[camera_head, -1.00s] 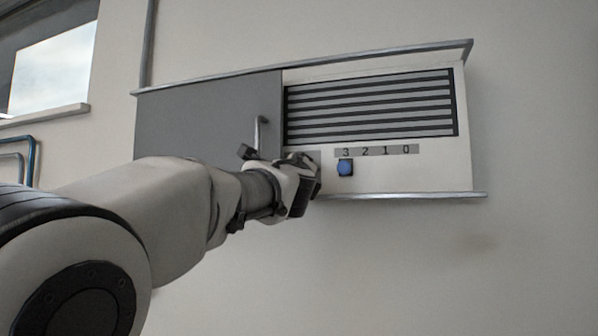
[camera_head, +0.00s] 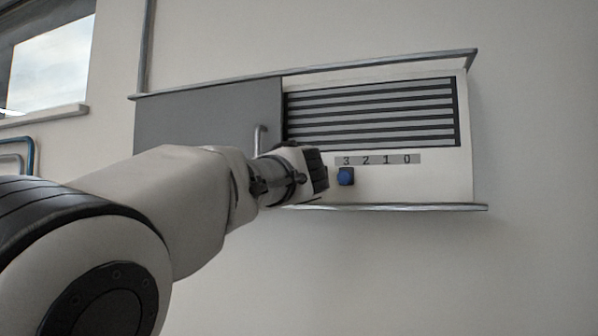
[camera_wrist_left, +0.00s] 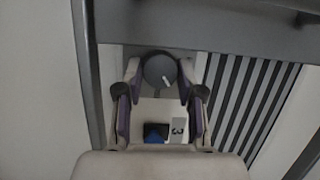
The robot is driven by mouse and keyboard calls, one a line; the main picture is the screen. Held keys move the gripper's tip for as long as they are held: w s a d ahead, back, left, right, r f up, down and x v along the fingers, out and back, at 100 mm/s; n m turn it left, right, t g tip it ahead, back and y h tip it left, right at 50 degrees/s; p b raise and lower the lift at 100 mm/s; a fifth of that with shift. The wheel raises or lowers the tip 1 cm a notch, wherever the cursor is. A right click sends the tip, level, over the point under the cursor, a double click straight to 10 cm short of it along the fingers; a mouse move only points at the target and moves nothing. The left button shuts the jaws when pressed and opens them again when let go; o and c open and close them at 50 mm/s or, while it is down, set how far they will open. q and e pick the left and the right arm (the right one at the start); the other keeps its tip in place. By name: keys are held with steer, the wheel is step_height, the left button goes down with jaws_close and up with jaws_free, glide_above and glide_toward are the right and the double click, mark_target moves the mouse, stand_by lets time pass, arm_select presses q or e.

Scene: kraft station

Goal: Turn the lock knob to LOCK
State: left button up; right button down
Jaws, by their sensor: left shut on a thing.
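The lock knob (camera_wrist_left: 158,71) shows in the left wrist view as a round dark grey dial with a short white mark pointing to the lower right. My left gripper (camera_wrist_left: 160,74) has a fingertip on each side of the knob and is shut on it. In the head view my left gripper (camera_head: 316,172) is at the wall unit's front, left of the blue slider, and hides the knob. No LOCK lettering is readable. My right gripper is in neither view.
The wall unit has a grey door (camera_head: 205,118) with a handle (camera_head: 259,138), a slatted grille (camera_head: 370,113), a 3 2 1 0 scale (camera_head: 378,160) and a blue slider (camera_head: 346,176) under the 3. A metal ledge (camera_head: 400,207) runs below. Bare wall lies right.

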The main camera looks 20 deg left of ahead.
arm_select(q)
steer(key=n, duration=0.3)
steer(key=r+n+g+h+p, duration=0.1)
steer(key=n, duration=0.2)
steer(key=n+g+h, duration=0.1)
steer(key=n, duration=0.2)
steer(key=shift+a+r+p, duration=0.1)
steer(key=shift+r+p, duration=0.05)
steer(key=shift+p, duration=0.15)
steer(key=shift+h, duration=0.4)
steer(key=o, duration=0.9)
steer(key=shift+o, duration=1.2)
steer(key=shift+w+g, duration=0.15)
steer(key=shift+g, duration=0.15)
steer(key=shift+w+f, duration=0.15)
steer(key=shift+f, duration=0.15)
